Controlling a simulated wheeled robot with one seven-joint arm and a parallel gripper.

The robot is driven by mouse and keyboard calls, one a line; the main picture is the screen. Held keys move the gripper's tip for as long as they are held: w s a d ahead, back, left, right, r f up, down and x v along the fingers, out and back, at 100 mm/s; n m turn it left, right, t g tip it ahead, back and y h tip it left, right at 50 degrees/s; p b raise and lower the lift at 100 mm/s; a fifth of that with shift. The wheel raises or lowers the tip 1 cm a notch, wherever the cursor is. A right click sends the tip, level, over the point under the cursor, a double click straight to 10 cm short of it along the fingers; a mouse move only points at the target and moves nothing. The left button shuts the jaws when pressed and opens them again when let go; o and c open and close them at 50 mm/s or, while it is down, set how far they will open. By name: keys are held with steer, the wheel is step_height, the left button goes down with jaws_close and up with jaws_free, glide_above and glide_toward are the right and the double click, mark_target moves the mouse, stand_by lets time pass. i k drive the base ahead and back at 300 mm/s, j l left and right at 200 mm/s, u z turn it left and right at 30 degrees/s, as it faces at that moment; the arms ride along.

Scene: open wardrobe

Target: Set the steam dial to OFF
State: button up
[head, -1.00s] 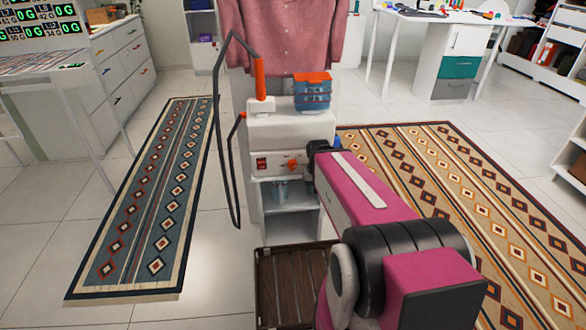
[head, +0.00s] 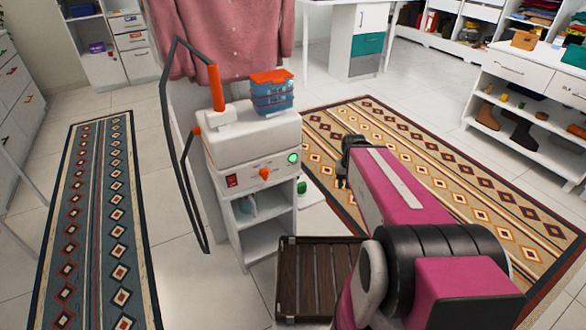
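The steam dial is an orange knob (head: 265,174) on the front panel of the white steamer unit (head: 250,140). A red switch (head: 232,181) sits left of the dial. A green light (head: 293,157) glows to its right. The dial's markings are too small to read. My gripper (head: 343,178) is right of the steamer and apart from the dial in the picture. Only its dark end shows past my magenta arm, so its opening is unclear.
Blue boxes with an orange lid (head: 272,92) stand on the steamer. A black hose (head: 168,110) loops at its left, by a hanging pink shirt (head: 225,35). A dark slatted tray (head: 286,300) is below. Patterned rugs lie left (head: 95,220) and right (head: 440,150).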

mark_target(265, 173)
steer(key=j+z, duration=0.1)
steer(key=z, duration=0.85)
steer(key=k+j+z, duration=0.1)
steer(key=z, duration=0.35)
steer(key=k+j+z, duration=0.15)
steer(key=k+z, duration=0.35)
steer(key=k+u, duration=0.6)
steer(key=u, duration=0.25)
steer(key=k+u, duration=0.25)
steer(key=u, duration=0.2)
steer(key=k+u, duration=0.25)
steer(key=u, duration=0.2)
steer(key=k+j+u, duration=0.1)
steer(key=u, duration=0.35)
steer(key=k, duration=0.1)
